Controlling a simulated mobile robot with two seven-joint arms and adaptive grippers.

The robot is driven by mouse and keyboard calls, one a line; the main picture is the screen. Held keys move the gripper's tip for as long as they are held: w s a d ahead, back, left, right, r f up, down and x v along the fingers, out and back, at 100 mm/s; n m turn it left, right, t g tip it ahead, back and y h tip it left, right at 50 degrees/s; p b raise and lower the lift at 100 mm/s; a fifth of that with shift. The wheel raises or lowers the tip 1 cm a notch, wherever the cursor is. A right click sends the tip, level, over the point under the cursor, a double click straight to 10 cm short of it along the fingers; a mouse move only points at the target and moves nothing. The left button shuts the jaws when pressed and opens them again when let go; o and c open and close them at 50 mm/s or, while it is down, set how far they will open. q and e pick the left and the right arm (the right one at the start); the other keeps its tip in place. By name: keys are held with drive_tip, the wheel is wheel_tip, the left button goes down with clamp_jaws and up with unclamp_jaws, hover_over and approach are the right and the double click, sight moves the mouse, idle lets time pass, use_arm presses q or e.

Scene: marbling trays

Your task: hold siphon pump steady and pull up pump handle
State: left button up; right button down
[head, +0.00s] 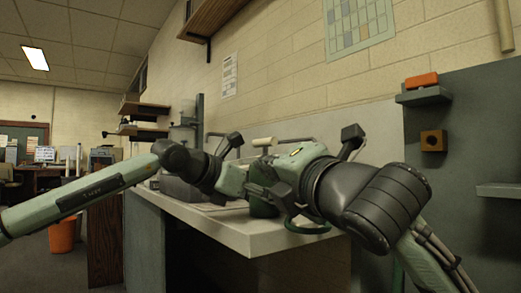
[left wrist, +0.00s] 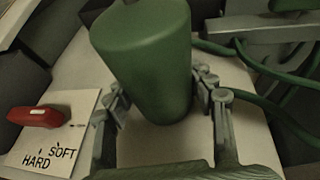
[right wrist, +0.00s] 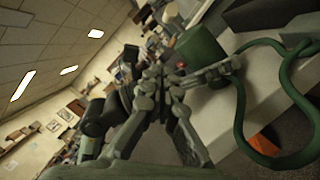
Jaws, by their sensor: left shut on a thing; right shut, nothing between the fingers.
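The siphon pump's green body (head: 263,208) stands on the pale counter, partly hidden behind my grippers in the head view. In the left wrist view the green cylinder (left wrist: 150,60) sits between the fingers of my left gripper (left wrist: 163,95), which is shut on it. A cream bar (head: 263,142), seemingly the pump handle, shows above the grippers in the head view. My right gripper (right wrist: 165,75) is shut and empty, close beside the green body (right wrist: 201,52) in the right wrist view. Whether it touches the pump is unclear.
A green hose (head: 306,228) loops near the counter's front edge (head: 250,245). In the left wrist view a card marked SOFT and HARD (left wrist: 65,150) lies beside the pump, with a red piece (left wrist: 36,117) on it. An orange bin (head: 62,235) stands on the floor.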

drive_tip(key=w+a+r, duration=0.1)
drive_tip(key=w+r, duration=0.2)
drive_tip(key=w, duration=0.7)
drive_tip(key=shift+w+r, duration=0.25)
drive_tip(key=shift+a, duration=0.1)
